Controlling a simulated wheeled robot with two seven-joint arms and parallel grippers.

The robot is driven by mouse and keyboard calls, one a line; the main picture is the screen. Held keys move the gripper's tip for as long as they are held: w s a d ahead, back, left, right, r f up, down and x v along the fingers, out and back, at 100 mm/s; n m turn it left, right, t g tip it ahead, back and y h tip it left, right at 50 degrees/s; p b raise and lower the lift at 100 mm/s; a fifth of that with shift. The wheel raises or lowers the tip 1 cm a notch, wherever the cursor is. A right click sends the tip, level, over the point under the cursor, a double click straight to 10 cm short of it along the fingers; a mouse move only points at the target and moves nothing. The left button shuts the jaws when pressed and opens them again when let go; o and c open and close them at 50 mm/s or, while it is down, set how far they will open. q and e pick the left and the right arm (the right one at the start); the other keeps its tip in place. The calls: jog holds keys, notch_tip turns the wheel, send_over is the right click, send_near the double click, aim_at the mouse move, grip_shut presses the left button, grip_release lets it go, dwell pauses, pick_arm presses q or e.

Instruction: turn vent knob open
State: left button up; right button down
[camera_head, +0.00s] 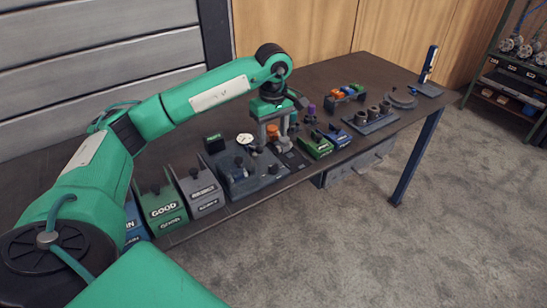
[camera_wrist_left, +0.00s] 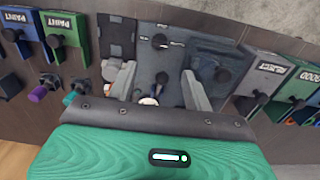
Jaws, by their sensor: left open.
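My left gripper (camera_head: 274,138) reaches down over the back right part of a grey test fixture (camera_head: 241,178) on the bench. It is open, with its two fingers apart. The fixture has a round white gauge (camera_head: 244,138) and several dark knobs. In the left wrist view the gripper (camera_wrist_left: 158,82) faces the fixture plate (camera_wrist_left: 150,64). A dark knob (camera_wrist_left: 161,81) shows between the fingers, with no visible contact. I cannot tell which knob is the vent knob. My right gripper is out of view.
A green bin marked GOOD (camera_head: 162,208) and a grey bin (camera_head: 201,190) stand left of the fixture. Green (camera_head: 315,146) and blue (camera_head: 338,136) paint bins stand to its right. Purple (camera_head: 311,110) and teal knobs are near behind. The bench's back left is clear.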

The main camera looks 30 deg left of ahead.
aim_at(273, 165)
pick_arm(q)
notch_tip(273, 165, down, 11)
jog(key=shift+w+f+p, duration=0.1)
jog(key=shift+p, duration=0.6)
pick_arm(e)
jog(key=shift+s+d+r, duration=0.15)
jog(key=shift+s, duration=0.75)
pick_arm(q)
jog(key=c, duration=1)
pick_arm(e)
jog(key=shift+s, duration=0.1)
